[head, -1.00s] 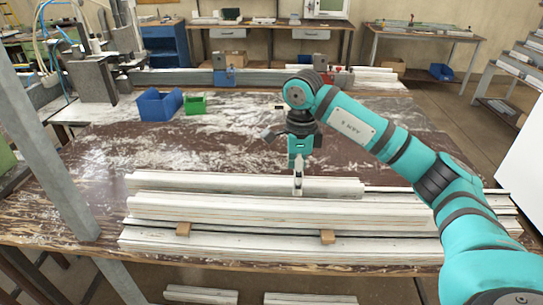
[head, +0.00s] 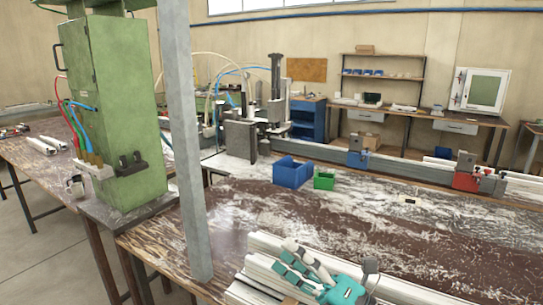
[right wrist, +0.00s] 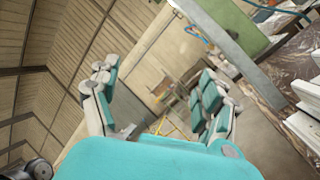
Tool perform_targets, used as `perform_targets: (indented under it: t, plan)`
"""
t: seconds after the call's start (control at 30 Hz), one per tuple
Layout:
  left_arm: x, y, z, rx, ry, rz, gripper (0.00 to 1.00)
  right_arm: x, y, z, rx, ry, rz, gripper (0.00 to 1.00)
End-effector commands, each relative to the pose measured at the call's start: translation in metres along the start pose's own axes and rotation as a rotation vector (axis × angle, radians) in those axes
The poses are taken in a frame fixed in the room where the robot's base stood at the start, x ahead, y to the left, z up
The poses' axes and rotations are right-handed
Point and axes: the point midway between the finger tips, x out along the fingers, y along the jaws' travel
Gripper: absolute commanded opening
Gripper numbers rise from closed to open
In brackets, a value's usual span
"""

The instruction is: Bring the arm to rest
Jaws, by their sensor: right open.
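My right gripper (head: 284,256) shows at the bottom of the head view, above the near end of the stack of white profiles (head: 262,244). Its teal fingers point left and are spread, with nothing between them. In the right wrist view the open right gripper (right wrist: 160,85) has an empty gap, with floor and wall far behind it. Most of the right arm is below the picture edge. My left gripper is in neither view.
A grey upright post (head: 187,140) stands left of the right gripper. A green cabinet (head: 118,110) is farther left. A blue bin (head: 291,173) and a green bin (head: 324,180) stand on the worn brown table (head: 350,218), which is clear in the middle.

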Motion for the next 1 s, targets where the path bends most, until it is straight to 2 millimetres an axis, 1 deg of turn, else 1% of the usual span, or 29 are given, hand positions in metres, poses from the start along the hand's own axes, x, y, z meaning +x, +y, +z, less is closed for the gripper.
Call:
perform_targets:
  t: [0.03, 0.07, 0.1, 0.17, 0.2, 0.27, 0.3, 0.33, 0.37, 0.4, 0.47, 0.5, 0.57, 0.6, 0.67, 0.7, 0.8, 1.0]
  plan:
    - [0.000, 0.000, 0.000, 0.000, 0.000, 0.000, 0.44, -0.010, -0.003, 0.013, 0.130, -0.145, 0.000, 0.79]
    - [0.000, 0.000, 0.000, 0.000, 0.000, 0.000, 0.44, -0.018, -0.007, 0.024, 0.205, -0.237, -0.004, 0.79]
    - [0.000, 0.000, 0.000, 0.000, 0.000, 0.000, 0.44, -0.032, -0.015, 0.036, 0.308, -0.358, -0.018, 0.79]
    - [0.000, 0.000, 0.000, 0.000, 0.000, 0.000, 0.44, -0.058, -0.033, 0.050, 0.462, -0.537, -0.050, 0.79]
    - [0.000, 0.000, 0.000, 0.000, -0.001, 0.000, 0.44, -0.078, -0.047, 0.056, 0.566, -0.655, -0.079, 0.79]
    - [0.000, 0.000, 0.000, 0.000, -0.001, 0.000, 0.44, -0.113, -0.072, 0.057, 0.720, -0.829, -0.136, 0.79]
    - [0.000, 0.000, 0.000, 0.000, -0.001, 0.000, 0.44, -0.138, -0.088, 0.052, 0.820, -0.943, -0.181, 0.79]
    - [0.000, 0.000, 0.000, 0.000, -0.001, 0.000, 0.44, -0.157, -0.101, 0.046, 0.894, -1.026, -0.218, 0.79]
    - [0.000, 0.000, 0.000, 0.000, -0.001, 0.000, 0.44, -0.175, -0.112, 0.038, 0.962, -1.102, -0.256, 0.79]
    - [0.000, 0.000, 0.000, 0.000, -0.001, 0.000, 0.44, -0.200, -0.126, 0.025, 1.048, -1.201, -0.310, 0.79]
    - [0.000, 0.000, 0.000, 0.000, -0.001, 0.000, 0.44, -0.233, -0.142, 0.001, 1.168, -1.334, -0.394, 0.79]
    - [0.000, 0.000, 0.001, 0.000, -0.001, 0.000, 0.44, -0.253, -0.150, -0.016, 1.235, -1.411, -0.450, 0.79]
    - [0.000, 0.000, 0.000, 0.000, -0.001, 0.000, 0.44, -0.277, -0.157, -0.041, 1.321, -1.507, -0.525, 0.79]
    - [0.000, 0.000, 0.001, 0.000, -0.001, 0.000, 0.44, -0.291, -0.160, -0.057, 1.369, -1.560, -0.572, 0.79]
    - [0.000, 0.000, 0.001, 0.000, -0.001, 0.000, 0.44, -0.309, -0.162, -0.078, 1.430, -1.632, -0.639, 0.79]
    - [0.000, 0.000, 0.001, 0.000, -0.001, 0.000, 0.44, -0.319, -0.162, -0.092, 1.467, -1.673, -0.681, 0.79]
    - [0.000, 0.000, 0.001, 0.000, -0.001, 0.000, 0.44, -0.342, -0.159, -0.124, 1.547, -1.764, -0.780, 0.79]
    - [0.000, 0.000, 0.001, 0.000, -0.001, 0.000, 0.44, -0.376, -0.142, -0.182, 1.674, -1.908, -0.972, 0.79]
